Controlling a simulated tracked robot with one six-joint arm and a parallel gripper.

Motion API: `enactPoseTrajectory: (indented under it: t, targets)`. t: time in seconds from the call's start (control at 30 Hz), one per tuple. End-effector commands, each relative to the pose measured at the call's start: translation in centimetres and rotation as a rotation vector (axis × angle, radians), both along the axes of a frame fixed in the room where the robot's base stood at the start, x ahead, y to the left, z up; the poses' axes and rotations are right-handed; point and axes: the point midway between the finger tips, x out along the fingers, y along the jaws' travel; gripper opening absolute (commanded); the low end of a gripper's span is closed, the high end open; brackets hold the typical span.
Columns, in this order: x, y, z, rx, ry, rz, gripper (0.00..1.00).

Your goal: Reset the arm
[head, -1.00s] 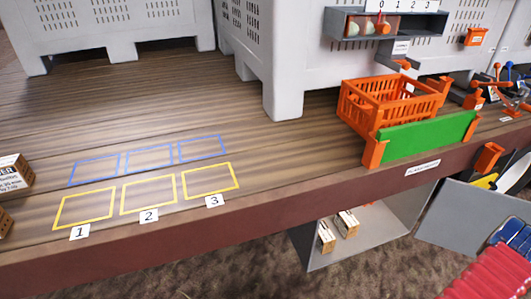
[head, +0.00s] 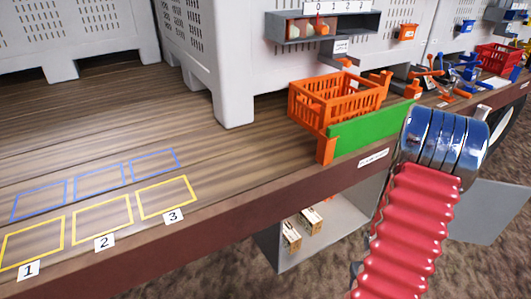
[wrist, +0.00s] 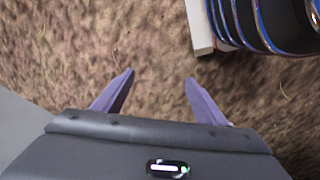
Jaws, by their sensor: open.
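My gripper (wrist: 158,82) shows in the wrist view with its two purple fingers spread apart. Nothing is between them, and brown carpet lies below. In the head view my arm, with a red ribbed sleeve and blue bands, rises at the right in front of the table edge. The gripper itself cannot be made out in the head view.
An orange crate (head: 294,106) stands on the wooden table (head: 215,160) behind a green panel (head: 370,128). Several blue and yellow outlined squares mark the table at left. A grey shelf (head: 345,222) with small boxes (head: 291,237) hangs below. White bins stand behind.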

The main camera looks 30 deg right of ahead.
Motion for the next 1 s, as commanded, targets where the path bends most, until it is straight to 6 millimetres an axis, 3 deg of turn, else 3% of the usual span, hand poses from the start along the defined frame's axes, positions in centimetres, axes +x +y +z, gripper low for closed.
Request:
enactPoseTrajectory:
  t: [0.1,0.47,1.0]
  targets:
    - [1.1,0.8,3.0,-0.013,0.022,-0.016,0.66]
    - [4.0,5.0,11.1,-0.026,0.050,-0.056,0.66]
    - [7.5,14.6,21.6,-0.012,-0.011,-0.034,0.66]
